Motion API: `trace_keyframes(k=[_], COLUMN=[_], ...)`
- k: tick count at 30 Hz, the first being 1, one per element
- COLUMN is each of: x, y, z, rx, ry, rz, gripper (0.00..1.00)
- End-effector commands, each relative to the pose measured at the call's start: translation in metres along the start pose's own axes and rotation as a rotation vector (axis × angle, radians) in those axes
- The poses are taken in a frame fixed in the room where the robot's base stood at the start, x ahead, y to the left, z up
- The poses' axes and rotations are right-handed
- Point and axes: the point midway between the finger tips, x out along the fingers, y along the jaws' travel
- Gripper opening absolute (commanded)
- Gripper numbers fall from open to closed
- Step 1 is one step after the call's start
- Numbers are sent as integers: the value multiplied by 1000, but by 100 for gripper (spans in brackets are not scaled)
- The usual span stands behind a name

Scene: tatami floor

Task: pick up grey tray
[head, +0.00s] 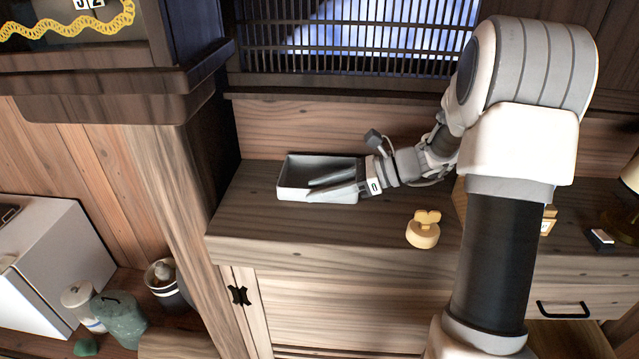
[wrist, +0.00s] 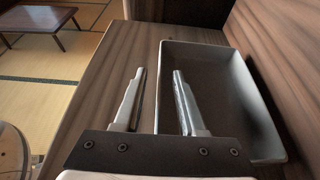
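The grey tray (head: 318,167), a shallow rectangular tray, sits on the wooden cabinet top near its left end. It also shows in the wrist view (wrist: 232,85), to the right of centre. My gripper (head: 311,188) reaches in from the right, low over the tray's front side. In the wrist view my gripper (wrist: 160,72) is open. One finger is outside the tray's long wall and the other is on the inner side, with the wall's rim between them. I cannot tell whether either finger touches the tray.
A wooden post (head: 150,180) stands at left. A low table (wrist: 40,20) is on the tatami beyond.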

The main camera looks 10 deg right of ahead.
Motion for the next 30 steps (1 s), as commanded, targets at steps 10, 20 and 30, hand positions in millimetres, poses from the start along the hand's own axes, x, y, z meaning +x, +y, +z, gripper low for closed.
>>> trace_keyframes(k=[10, 20, 30], x=[10, 9, 9], y=[0, 0, 0], z=[0, 0, 0], rx=[0, 0, -1], ry=[1, 1, 1], rz=[0, 0, 0], gripper=[31, 0, 0])
